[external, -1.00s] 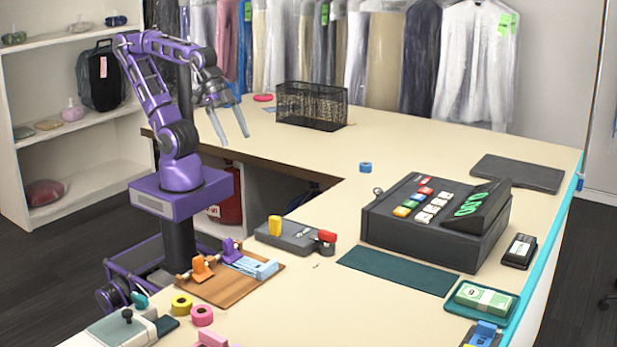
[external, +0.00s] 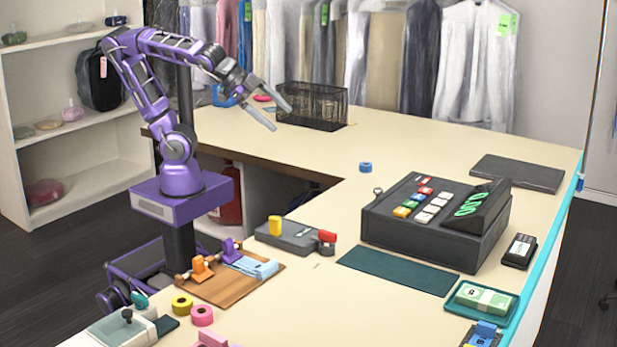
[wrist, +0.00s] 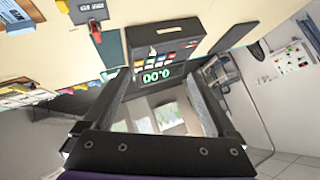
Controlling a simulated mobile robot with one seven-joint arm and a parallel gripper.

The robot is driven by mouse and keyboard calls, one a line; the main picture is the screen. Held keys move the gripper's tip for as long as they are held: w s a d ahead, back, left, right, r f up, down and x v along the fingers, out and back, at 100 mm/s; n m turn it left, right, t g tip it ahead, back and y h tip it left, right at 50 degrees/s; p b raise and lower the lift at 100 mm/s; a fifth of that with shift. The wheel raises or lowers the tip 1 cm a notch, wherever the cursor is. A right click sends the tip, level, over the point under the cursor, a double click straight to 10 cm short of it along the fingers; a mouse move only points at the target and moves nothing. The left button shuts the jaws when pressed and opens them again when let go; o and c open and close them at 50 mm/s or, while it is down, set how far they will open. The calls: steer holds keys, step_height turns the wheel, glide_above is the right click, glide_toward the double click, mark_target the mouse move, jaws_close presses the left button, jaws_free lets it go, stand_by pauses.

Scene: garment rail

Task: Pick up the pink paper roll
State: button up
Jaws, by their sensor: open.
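The pink paper roll (external: 202,316) lies on the near left part of the counter in the external view, just right of a yellow roll (external: 182,304). I cannot make it out in the wrist view. My gripper (external: 282,118) is open and empty, raised far from the pink roll, in front of the black wire basket in the picture. Its fingers point right and slightly down. In the wrist view, my gripper (wrist: 160,78) has its two fingers apart with nothing between them.
A wooden board (external: 222,290) with orange and purple holders sits beside the rolls. A cash register (external: 400,245) stands at centre right; it also shows in the wrist view (wrist: 165,42). A black wire basket (external: 312,108) is at the back. Mid-counter space is mostly clear.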

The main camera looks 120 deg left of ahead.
steer(key=w+r+m+t+b, duration=0.2)
steer(key=w+r+t, duration=0.15)
steer(key=w, duration=1.35)
steer(key=w+a+r+n+t+h+b, duration=0.1)
steer(key=w+a+r+t+h+b, duration=0.15)
steer(key=w+r, duration=0.4)
steer(key=n+g+h, duration=0.2)
steer(key=n+h, duration=0.3)
steer(key=n, duration=3)
glide_toward(201, 310)
steer(key=x, duration=0.3)
steer(key=shift+w+d+r, duration=0.15)
steer(key=shift+w+d, duration=0.1)
steer(key=shift+w, duration=0.15)
steer(key=x, duration=0.2)
steer(key=b+x, duration=0.1)
steer(key=x, duration=0.2)
steer(key=shift+a+f, duration=0.15)
steer(key=shift+f, duration=0.2)
steer(key=shift+s, duration=0.1)
